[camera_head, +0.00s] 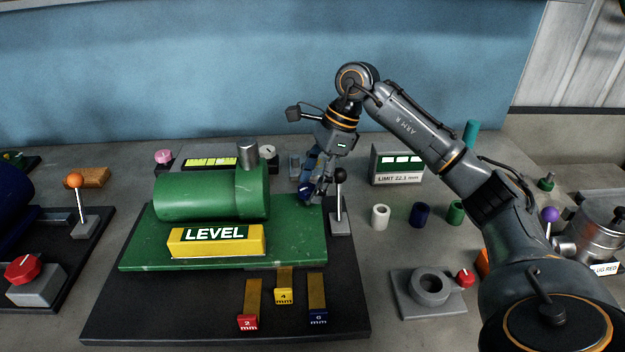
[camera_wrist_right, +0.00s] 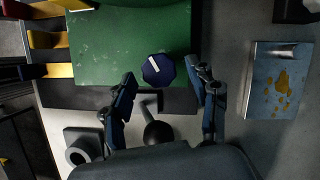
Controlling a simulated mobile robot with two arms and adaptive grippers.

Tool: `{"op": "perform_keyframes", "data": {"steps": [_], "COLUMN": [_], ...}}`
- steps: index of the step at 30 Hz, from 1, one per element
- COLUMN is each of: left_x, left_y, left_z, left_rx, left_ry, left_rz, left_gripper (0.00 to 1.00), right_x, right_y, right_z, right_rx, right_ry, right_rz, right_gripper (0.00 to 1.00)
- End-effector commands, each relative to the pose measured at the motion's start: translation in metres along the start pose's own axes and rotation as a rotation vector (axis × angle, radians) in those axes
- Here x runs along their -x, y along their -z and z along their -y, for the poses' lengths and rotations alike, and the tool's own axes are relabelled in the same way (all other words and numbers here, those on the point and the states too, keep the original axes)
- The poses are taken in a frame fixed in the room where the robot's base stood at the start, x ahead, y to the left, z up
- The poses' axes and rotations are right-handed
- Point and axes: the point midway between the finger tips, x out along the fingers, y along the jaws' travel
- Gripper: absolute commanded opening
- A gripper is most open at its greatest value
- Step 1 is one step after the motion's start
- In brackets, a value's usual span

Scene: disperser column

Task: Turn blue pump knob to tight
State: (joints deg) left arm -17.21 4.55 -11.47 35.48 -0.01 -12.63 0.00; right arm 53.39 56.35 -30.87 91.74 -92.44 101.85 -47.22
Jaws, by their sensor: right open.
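The blue pump knob (camera_wrist_right: 158,70) is dark blue and faceted, with a white pointer line. In the right wrist view it sits at the edge of the green pump base (camera_wrist_right: 110,45), its pointer slanting up to the left. My right gripper (camera_wrist_right: 165,92) is open, its two fingers on either side of the view with the knob between and slightly beyond their tips. In the head view the right gripper (camera_head: 311,188) reaches down at the right end of the green base, largely covering the knob. I cannot tell whether the fingers touch it. My left gripper is not in view.
A black-balled lever (camera_head: 339,175) stands close to the right gripper and shows between the fingers in the wrist view (camera_wrist_right: 157,132). A yellow LEVEL block (camera_head: 215,241) sits before the green cylinder (camera_head: 200,190). A LIMIT display (camera_head: 398,166) and several small cylinders stand to the right.

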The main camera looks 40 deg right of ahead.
Motion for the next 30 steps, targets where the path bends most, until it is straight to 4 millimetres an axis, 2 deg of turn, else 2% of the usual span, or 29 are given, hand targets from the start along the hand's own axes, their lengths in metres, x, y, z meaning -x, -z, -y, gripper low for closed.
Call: {"op": "perform_keyframes", "data": {"steps": [7,8,15,23,30], "left_x": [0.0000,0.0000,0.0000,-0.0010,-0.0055], "left_y": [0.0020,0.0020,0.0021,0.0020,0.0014], "left_z": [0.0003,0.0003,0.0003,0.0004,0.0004], "left_rx": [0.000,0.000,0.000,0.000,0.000], "left_ry": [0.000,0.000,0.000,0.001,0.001], "left_rz": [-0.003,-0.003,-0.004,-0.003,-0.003], "left_gripper": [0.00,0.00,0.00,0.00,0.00], "right_x": [-0.0010,-0.0009,-0.0007,-0.0009,-0.0015], "right_y": [0.0000,0.0000,0.0000,0.0003,0.0008], "right_z": [0.0000,0.0000,0.0000,-0.0003,-0.0015], "right_rx": [0.000,0.000,0.000,-0.016,-0.109], "right_ry": [0.000,0.000,0.000,0.007,0.047], "right_rz": [0.000,0.000,0.000,-0.001,-0.002], "right_gripper": [0.59,0.55,0.06,0.05,0.05]}}
